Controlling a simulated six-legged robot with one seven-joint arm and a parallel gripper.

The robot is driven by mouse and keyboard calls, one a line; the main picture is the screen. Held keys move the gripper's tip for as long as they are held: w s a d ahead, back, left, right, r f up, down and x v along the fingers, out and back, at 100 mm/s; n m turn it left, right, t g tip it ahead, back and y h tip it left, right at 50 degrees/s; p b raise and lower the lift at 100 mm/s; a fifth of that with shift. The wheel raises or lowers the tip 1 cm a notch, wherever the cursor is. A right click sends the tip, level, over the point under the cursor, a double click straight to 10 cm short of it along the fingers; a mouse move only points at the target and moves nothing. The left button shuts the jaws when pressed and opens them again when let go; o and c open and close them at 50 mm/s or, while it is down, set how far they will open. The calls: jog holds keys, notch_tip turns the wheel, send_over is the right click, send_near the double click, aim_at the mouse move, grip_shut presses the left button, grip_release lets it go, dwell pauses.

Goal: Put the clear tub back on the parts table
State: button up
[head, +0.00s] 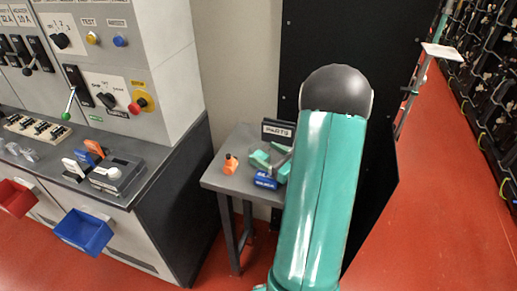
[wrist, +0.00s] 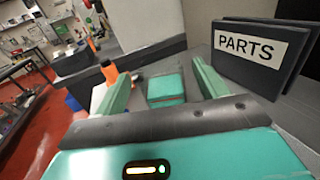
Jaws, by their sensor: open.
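The parts table (head: 215,180) is a small grey table beside the dark panel, with a PARTS sign (head: 278,131) at its back; the sign is large at right in the wrist view (wrist: 250,46). My gripper (head: 268,158) is over the table, partly hidden by my arm. In the wrist view its two teal fingers (wrist: 160,72) are apart. A teal and grey block-like shape (wrist: 166,88) shows between them; I cannot tell what it is or whether anything touches it. I cannot make out the clear tub in either view.
An orange item (head: 231,163) stands near the table's left edge, and a blue labelled item (head: 265,181) is at its front. The grey control bench (head: 150,190), with red (head: 16,197) and blue (head: 83,231) bins, is to the left. Black racks are far right.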

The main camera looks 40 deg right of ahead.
jog(key=s, duration=0.6)
jog(key=shift+s+d, duration=0.25)
jog(key=shift+s, duration=0.05)
jog(key=w+a+r+n+g+y, duration=0.1)
jog(key=a+r+n+g+y, duration=0.25)
jog(key=a+n, duration=0.35)
jog(key=w+a+r+n+g+y, duration=0.1)
jog(key=a+r+n+g+y, duration=0.2)
jog(key=a, duration=0.7)
jog(key=w+a+r+n+g+y, duration=0.25)
jog(key=a+n+g, duration=0.25)
jog(key=a+n, duration=0.25)
jog(key=s+a+r+n+g+h, duration=0.1)
jog(key=s+a+n+g+h, duration=0.35)
jog(key=s+a+n, duration=0.35)
notch_tip(320, 180, up, 7)
jog(key=s+a+n+t+h, duration=0.1)
jog(key=a+n+t+h, duration=0.1)
jog(key=n+h, duration=0.4)
jog(key=n+t, duration=0.1)
jog(key=n, duration=0.2)
jog(key=shift+f+t, duration=0.15)
jog(key=shift+t, duration=0.15)
jog(key=shift+n, duration=0.25)
